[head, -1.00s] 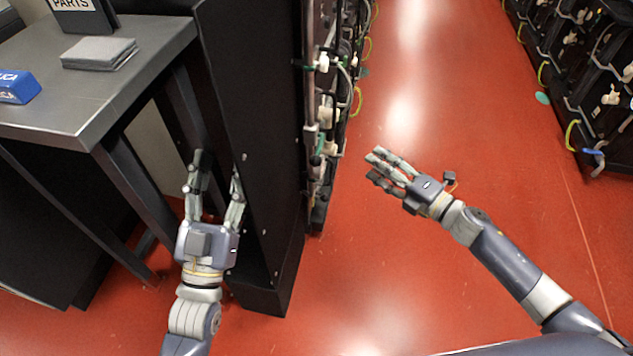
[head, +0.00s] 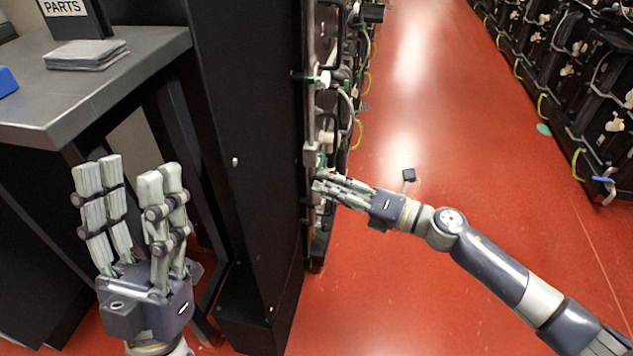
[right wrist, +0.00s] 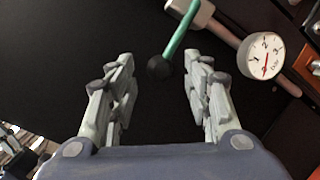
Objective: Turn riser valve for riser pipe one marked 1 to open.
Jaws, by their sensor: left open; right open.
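In the right wrist view a green valve lever (right wrist: 178,30) with a black ball knob (right wrist: 160,67) hangs from a grey pipe (right wrist: 218,27). The knob lies between the fingers of my open right gripper (right wrist: 159,70), with gaps on both sides. I cannot read a riser number here. In the head view my right gripper (head: 318,185) is at the front of the rack (head: 308,155), and its fingertips partly hide the fittings there. My left gripper (head: 131,168) is open and empty, left of the rack's black side panel, in front of the table.
A round gauge (right wrist: 262,56) sits beside the pipe. A metal table (head: 110,95) with grey folded cloths (head: 86,55) and a PARTS box (head: 75,20) stands left.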

